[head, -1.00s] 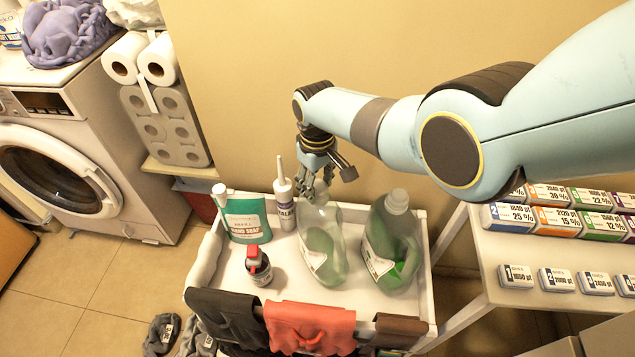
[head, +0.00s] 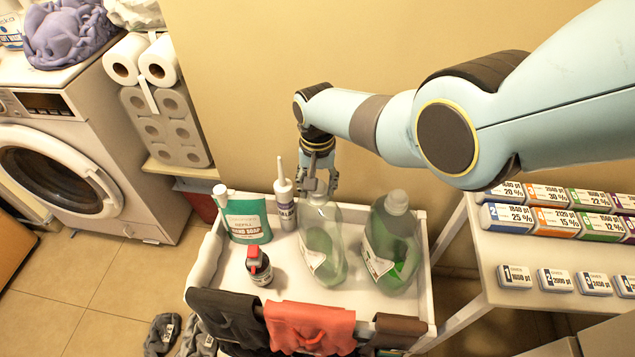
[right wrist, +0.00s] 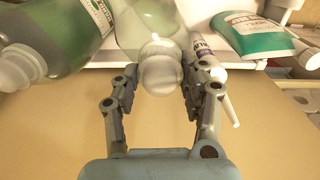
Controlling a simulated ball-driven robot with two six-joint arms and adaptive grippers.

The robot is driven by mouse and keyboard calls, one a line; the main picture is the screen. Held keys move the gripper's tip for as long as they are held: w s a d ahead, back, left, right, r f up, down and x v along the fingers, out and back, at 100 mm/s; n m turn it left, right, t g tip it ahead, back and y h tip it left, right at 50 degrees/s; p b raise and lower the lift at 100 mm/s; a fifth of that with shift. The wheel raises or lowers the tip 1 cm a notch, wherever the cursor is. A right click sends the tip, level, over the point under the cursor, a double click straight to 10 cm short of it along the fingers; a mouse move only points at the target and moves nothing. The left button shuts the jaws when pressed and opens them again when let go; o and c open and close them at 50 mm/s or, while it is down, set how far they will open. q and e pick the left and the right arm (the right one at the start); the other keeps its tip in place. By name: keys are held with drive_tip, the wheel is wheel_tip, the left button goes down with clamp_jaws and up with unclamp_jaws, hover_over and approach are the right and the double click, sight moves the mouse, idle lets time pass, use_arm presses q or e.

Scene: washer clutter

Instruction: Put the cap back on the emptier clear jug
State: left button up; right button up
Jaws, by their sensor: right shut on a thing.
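Two clear jugs with green liquid stand on the white cart: the left jug (head: 325,250) and the right jug (head: 393,245). My right gripper (head: 318,188) is at the top of the left jug, pointing down. In the right wrist view its fingers (right wrist: 162,75) lie on both sides of a pale rounded cap (right wrist: 160,68) at the jug's mouth, and it is shut on it. The cap looks in line with the neck; whether it is seated is hidden. The right jug has a pale top (head: 397,202). My left gripper is not in view.
A white nozzle tube (head: 285,205) stands close left of the gripper, beside a green soap pouch (head: 246,217). A red-and-black bottle (head: 259,266) stands in front. Cloths hang on the cart's front edge. A shelf with price tags (head: 515,276) is at the right.

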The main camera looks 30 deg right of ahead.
drive_tip(key=m, duration=0.5)
drive_tip(key=shift+m, duration=0.3)
drive_tip(key=o, duration=1.5)
drive_tip(key=shift+c, duration=0.2)
drive_tip(key=n, duration=1)
drive_tip(key=shift+n+p, duration=0.3)
drive_tip(key=n, duration=0.4)
drive_tip(key=c, duration=1.4)
